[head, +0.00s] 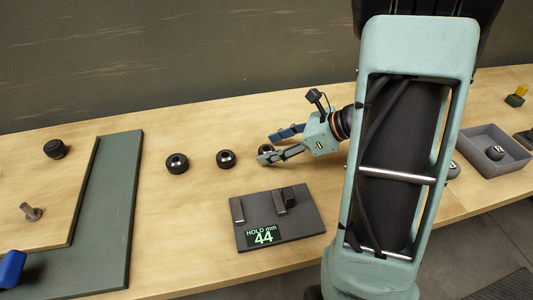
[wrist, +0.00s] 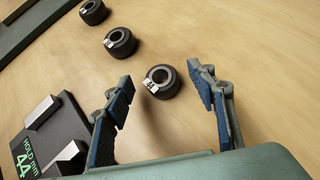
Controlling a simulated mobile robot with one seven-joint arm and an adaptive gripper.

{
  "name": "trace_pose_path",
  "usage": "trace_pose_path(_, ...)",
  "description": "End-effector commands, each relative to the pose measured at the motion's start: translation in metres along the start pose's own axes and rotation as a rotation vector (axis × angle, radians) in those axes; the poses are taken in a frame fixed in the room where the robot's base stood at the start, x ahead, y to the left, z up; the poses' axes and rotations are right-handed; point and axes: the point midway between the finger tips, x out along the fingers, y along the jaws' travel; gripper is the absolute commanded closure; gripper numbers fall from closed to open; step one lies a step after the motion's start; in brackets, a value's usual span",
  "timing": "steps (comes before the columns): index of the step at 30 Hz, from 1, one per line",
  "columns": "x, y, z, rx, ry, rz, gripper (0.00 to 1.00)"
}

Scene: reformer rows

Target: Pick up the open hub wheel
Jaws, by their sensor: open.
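Three dark wheels stand in a row on the wooden table: a left one (head: 177,164), a middle one (head: 226,159) and a right one (head: 265,150). In the wrist view the nearest wheel (wrist: 161,83) has a pale ring-shaped hub with a hole and a small white label. The middle wheel (wrist: 119,42) and the far wheel (wrist: 93,12) also show ringed hubs; I cannot tell clearly how the hubs differ. My gripper (head: 271,145) is open and empty, its blue-padded fingers on either side of the nearest wheel, with gaps on both sides.
A dark gauge plate (head: 305,228) with upright blocks and a "HOLD mm 44" display lies in front. A green board (head: 122,200) is at left, with a black knob (head: 55,149) nearby. A grey bin (head: 470,164) stands at right. Table behind the wheels is clear.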

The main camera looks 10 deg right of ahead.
Motion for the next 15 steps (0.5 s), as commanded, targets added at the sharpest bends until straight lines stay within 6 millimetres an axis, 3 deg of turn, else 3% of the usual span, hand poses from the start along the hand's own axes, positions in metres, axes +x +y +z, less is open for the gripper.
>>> trace_pose_path(6,0.023,0.000,0.000,-0.002,0.000,0.001,0.48)
trace_pose_path(13,0.024,0.000,0.000,-0.002,0.000,0.000,0.48)
trace_pose_path(15,0.024,0.000,0.000,-0.002,0.000,0.000,0.56)
